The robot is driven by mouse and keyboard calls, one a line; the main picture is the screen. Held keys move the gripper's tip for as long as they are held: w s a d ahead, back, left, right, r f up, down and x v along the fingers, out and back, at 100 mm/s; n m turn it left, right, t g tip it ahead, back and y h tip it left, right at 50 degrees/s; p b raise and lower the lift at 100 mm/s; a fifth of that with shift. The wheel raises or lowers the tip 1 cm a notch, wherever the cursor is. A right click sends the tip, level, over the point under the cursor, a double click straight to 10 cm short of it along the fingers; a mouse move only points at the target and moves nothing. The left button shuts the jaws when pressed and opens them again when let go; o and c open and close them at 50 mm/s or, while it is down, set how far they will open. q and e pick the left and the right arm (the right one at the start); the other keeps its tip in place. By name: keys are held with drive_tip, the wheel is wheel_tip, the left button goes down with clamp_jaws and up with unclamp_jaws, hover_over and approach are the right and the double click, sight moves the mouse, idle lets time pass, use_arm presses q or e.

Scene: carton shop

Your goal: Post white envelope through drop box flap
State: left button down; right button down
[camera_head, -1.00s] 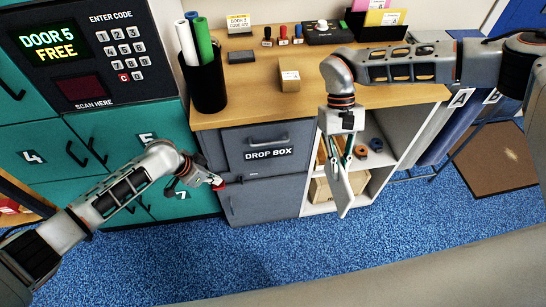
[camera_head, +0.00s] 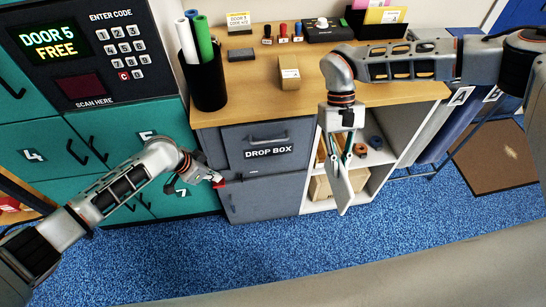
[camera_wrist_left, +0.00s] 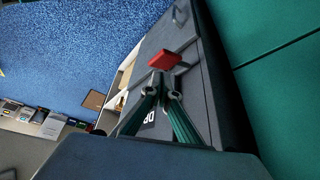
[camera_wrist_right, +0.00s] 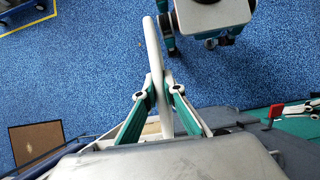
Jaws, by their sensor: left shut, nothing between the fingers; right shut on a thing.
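The white envelope (camera_head: 343,193) hangs steeply tilted below my right gripper (camera_head: 338,150), in front of the open shelf right of the drop box. In the right wrist view the envelope (camera_wrist_right: 154,65) shows nearly edge-on between the shut fingers (camera_wrist_right: 160,92). The grey drop box (camera_head: 266,180) has a labelled upper front with a handle (camera_head: 268,139); I cannot tell whether its flap is open. My left gripper (camera_head: 213,178) is shut and empty at the box's left edge. A small red piece (camera_wrist_left: 165,60) shows just beyond its fingertips; contact is unclear.
Teal lockers (camera_head: 110,160) stand left of the box. Open blue carpet (camera_head: 265,245) lies in front.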

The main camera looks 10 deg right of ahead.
idle(0.6)
drive_tip(key=w+a+r+m+t+y, duration=0.35)
drive_tip(key=a+r+m, duration=0.3)
drive_tip(key=m, duration=0.25)
drive_tip(key=w+a+r+m+t+y, duration=0.35)
drive_tip(key=a+r+m, duration=0.25)
drive_tip(key=a+m, duration=0.25)
drive_tip(key=shift+m+g+h, duration=0.25)
drive_tip(key=shift+g+h, duration=0.25)
drive_tip(key=shift+w+d+f, duration=0.1)
drive_tip(key=shift+w+f, duration=0.35)
drive_tip(key=shift+w, duration=0.4)
drive_tip(key=shift+w+d+f, duration=0.15)
drive_tip(key=shift+w+f, duration=0.35)
drive_tip(key=shift+w, duration=0.35)
drive_tip(key=shift+w+d+f, duration=0.1)
drive_tip(key=shift+w+f, duration=0.35)
drive_tip(key=shift+w, duration=0.4)
use_arm(q)
drive_tip(key=shift+f, duration=0.1)
drive_tip(key=shift+f, duration=4.35)
use_arm(e)
wheel_tip(320, 180, down, 6)
drive_tip(key=shift+w, duration=0.2)
